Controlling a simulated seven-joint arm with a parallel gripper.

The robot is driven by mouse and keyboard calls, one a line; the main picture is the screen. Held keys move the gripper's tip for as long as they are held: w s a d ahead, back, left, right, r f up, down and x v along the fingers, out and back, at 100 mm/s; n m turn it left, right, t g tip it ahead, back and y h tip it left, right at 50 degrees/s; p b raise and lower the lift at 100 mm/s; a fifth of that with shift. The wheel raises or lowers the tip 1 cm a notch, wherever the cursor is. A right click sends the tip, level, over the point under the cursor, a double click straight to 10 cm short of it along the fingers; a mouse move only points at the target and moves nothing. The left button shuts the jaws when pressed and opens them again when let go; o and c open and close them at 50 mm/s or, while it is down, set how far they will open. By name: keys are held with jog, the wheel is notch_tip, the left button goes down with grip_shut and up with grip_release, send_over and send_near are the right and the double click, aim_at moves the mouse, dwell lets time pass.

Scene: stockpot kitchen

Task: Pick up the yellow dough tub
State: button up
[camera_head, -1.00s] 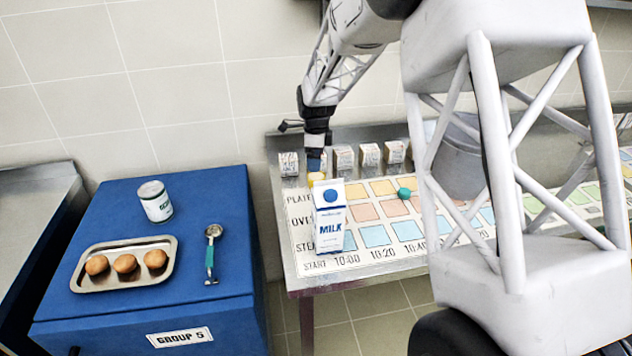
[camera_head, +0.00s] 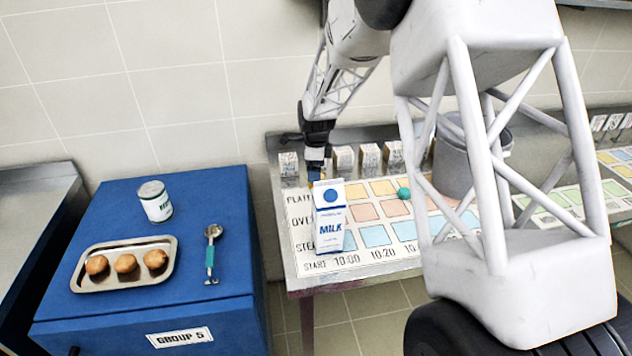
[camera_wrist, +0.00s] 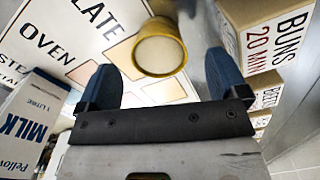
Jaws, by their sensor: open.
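The yellow dough tub (camera_wrist: 159,52) shows in the wrist view, seen from above with a yellow rim and a pale round top. My gripper (camera_wrist: 160,66) is open, with one blue finger to the left of the tub and one to the right. The tub lies at the fingertips, partly between them, with a gap on each side. In the head view my gripper (camera_head: 315,170) points down behind the milk carton (camera_head: 329,217), and the tub is almost wholly hidden.
The milk carton stands close by on the printed chart (camera_head: 378,262). Boxes, one marked BUNS (camera_wrist: 262,30), line the back, close to the right finger. A blue cabinet (camera_head: 215,330) stands left.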

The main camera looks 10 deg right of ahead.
jog(key=shift+f, duration=1.8)
jog(key=c, duration=1.1)
jog(key=shift+o, duration=0.2)
jog(key=shift+r, duration=0.1)
jog(key=shift+r, duration=4.95)
